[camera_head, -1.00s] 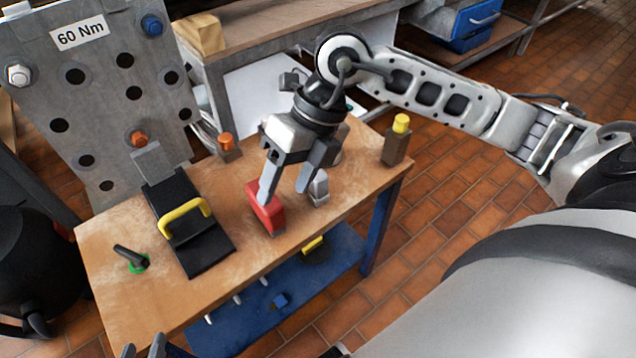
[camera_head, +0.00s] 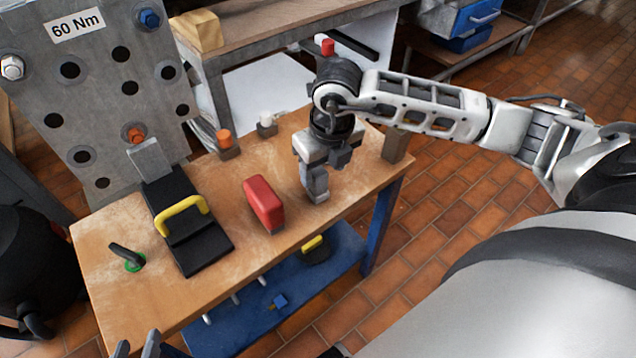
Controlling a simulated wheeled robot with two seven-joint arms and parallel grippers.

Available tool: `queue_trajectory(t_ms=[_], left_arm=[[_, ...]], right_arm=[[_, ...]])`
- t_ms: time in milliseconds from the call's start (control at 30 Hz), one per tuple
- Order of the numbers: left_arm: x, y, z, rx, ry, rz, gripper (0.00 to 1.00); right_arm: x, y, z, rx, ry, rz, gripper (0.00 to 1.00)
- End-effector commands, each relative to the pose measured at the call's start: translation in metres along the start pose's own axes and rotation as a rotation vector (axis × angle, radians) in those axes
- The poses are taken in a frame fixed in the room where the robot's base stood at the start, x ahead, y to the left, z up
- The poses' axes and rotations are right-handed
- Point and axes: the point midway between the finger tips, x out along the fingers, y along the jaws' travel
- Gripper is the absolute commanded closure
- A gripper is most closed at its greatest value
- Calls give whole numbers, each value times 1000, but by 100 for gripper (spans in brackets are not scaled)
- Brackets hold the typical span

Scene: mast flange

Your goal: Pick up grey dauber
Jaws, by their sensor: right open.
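A small upright grey piece, which looks like the grey dauber (camera_head: 319,196), stands on the wooden bench right of the red block (camera_head: 264,204). My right gripper (camera_head: 314,180) points down at it, fingers open around or just in front of its upper part. The fingers and the piece are both grey and overlap, so contact cannot be told. My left gripper (camera_head: 137,349) shows only as two separated fingertips at the bottom left edge, apart from the bench objects.
A black case with a yellow handle (camera_head: 182,217), a green-based black-handled tool (camera_head: 128,258), and blocks with orange (camera_head: 225,139) and white (camera_head: 266,118) tops stand on the bench (camera_head: 110,290). A holed steel plate (camera_head: 97,98) rises behind.

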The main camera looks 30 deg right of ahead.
Motion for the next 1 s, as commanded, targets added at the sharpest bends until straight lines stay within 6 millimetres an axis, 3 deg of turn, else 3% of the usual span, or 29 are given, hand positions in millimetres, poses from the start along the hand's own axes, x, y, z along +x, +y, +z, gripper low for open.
queue_trajectory(t_ms=[300,567,600,767,1000], left_arm=[[1,0,3,0,-3,0,64],[1,0,4,1,-6,1,64],[1,0,4,1,-6,1,64],[1,0,5,2,-8,1,64],[1,0,6,2,-9,1,64]], right_arm=[[44,7,2,0,4,0,42],[48,7,2,-2,2,1,42],[47,7,2,-2,2,1,45],[47,7,2,-1,2,1,89],[47,7,2,-1,1,1,91]])
